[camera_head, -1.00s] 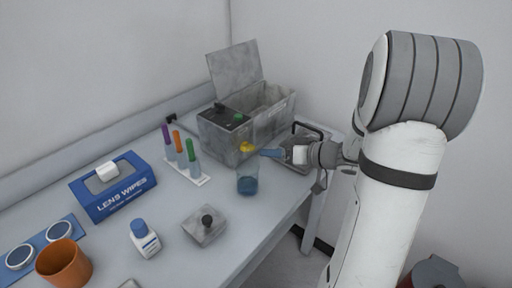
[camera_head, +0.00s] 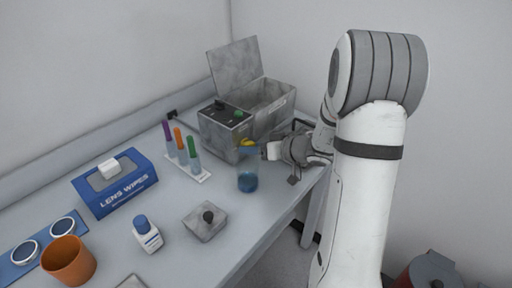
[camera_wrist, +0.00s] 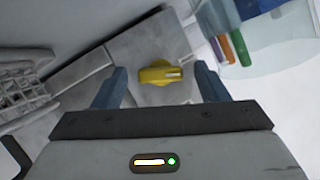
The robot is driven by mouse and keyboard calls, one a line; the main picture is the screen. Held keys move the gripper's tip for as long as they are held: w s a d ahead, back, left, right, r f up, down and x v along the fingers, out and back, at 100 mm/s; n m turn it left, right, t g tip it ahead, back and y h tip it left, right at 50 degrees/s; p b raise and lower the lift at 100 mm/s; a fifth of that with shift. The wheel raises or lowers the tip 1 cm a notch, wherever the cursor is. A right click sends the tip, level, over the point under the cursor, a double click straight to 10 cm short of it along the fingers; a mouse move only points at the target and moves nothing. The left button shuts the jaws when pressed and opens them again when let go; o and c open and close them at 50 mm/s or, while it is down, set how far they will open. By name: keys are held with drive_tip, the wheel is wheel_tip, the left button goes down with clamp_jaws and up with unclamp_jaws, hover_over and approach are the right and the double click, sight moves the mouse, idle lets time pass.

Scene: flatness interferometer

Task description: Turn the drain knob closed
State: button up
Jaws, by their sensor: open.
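The yellow drain knob (camera_wrist: 160,73) sits on the front face of the grey metal box (camera_head: 226,136), and in the head view a bit of the knob (camera_head: 247,143) shows above the glass. In the wrist view my gripper (camera_wrist: 160,80) is open, with one blue finger on each side of the knob. The knob lies between the fingers, with a gap visible on both sides. It lies roughly crosswise in the wrist view, with a pale mark at its right end. In the head view my gripper (camera_head: 268,151) is partly hidden behind the glass.
A glass with blue liquid (camera_head: 247,180) stands just in front of the knob, close to my gripper. A rack (camera_head: 203,177) with coloured tubes stands left of the box. A wipes box (camera_head: 115,183), a bottle (camera_head: 147,238) and a grey block (camera_head: 205,222) are on the table.

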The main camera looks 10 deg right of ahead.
drive_tip(key=shift+c, duration=0.5)
drive_tip(key=c, duration=0.9)
